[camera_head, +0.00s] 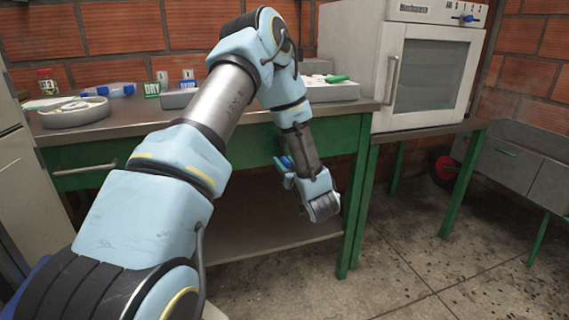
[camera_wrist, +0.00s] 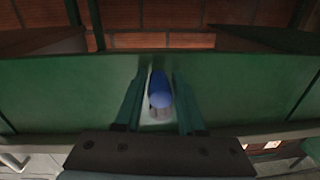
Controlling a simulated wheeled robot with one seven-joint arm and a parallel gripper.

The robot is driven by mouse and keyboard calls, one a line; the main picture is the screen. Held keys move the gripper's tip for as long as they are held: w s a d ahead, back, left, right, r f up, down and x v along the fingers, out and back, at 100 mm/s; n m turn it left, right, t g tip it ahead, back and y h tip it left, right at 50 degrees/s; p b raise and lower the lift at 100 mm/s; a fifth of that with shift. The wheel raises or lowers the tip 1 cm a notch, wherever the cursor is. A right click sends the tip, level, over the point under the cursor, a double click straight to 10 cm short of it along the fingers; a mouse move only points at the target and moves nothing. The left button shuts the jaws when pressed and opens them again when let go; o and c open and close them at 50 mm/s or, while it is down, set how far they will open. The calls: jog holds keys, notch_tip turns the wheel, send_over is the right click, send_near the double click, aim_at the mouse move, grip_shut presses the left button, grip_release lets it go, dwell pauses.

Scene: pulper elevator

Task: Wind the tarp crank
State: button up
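In the wrist view, a short blue cylinder (camera_wrist: 160,92), perhaps the crank's handle, points towards the camera in front of a green panel (camera_wrist: 60,90). My gripper (camera_wrist: 160,75) has one finger on each side of it. Narrow gaps show beside the cylinder, so the fingers look open and I see no clear contact. In the head view, my gripper (camera_head: 284,163) is mostly hidden behind my wrist, near the green front of the bench. Small blue and green bits show there. The rest of the crank and the tarp cannot be made out.
The steel-topped green bench (camera_head: 85,130) carries a round dish (camera_head: 75,113), bottles and small boxes. A white oven (camera_head: 425,75) stands right of it. A red wheel (camera_head: 444,169) shows by a grey cabinet (camera_head: 510,160). The concrete floor (camera_head: 400,275) at right is clear.

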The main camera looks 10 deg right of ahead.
grip_shut()
dwell(1.0)
